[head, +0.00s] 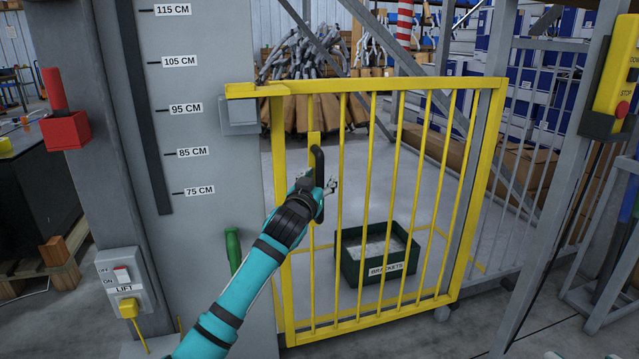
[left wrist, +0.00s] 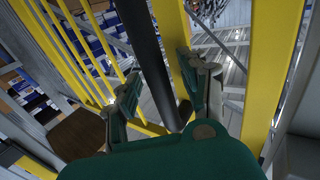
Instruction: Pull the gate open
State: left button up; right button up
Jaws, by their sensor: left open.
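The yellow barred gate (head: 374,140) spans from the grey panel with the height scale on the left to a grey post on the right. A black upright handle (head: 317,163) is on a yellow plate near its left side. My left gripper (head: 331,186) is at the handle, its arm coming from the lower left. In the left wrist view, the fingers (left wrist: 165,90) are open, one on either side of the black handle (left wrist: 148,45). I cannot tell whether they touch it. My right gripper is not in view.
A dark green crate labelled BRACKETS (head: 351,265) stands behind the gate bars. A lift switch box (head: 122,275) is at lower left. A yellow stop box (head: 615,80) is on the right post. The floor in front of the gate at lower right looks mostly clear.

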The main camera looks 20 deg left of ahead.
pick_arm(q)
grip_shut()
jog(key=shift+f, duration=0.1)
dwell(0.4)
